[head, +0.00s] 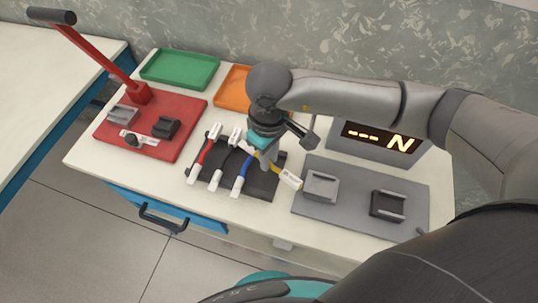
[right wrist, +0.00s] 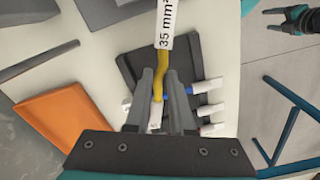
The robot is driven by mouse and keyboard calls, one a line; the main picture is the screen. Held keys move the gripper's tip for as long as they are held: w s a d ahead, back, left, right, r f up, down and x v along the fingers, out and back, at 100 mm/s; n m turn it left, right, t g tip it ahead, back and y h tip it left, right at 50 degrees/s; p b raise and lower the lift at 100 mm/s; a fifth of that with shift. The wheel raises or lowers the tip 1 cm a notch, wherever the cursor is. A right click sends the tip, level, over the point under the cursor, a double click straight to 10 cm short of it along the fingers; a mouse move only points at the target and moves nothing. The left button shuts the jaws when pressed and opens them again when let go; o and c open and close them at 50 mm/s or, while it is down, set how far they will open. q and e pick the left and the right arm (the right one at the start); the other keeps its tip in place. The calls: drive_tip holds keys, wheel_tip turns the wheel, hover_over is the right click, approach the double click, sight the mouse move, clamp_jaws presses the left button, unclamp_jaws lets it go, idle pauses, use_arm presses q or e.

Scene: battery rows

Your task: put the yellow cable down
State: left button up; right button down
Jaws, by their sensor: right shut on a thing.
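The yellow cable (head: 273,165) has white labelled ends. It lies slanting over the right side of the black cable holder (head: 262,187). My right gripper (head: 265,160) is shut on the cable near its middle. In the right wrist view the yellow cable (right wrist: 161,66) runs between the fingers (right wrist: 160,78), with a "35 mm²" label at its far end. A red cable (head: 204,154), a black cable (head: 225,159) and a blue cable (head: 246,172) lie in the holder. I cannot tell whether the yellow cable touches the holder. My left gripper (right wrist: 272,20) shows open in the right wrist view.
A grey plate (head: 350,216) with two terminal blocks is to the right, below a display (head: 380,139). A red lever press (head: 180,140) stands left. A green tray (head: 180,69) and an orange tray (head: 234,88) are behind. The white table's front strip is bare.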

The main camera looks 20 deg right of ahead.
drive_tip(key=shift+f, duration=0.2)
drive_tip(key=c, duration=0.8)
unclamp_jaws()
drive_tip(key=shift+o, duration=0.2)
drive_tip(key=shift+r+p, duration=0.35)
drive_tip(key=shift+r, duration=0.1)
wheel_tip(320, 180, up, 12)
drive_tip(key=p, duration=0.1)
drive_tip(key=shift+r, duration=0.2)
drive_tip(key=shift+s, duration=0.15)
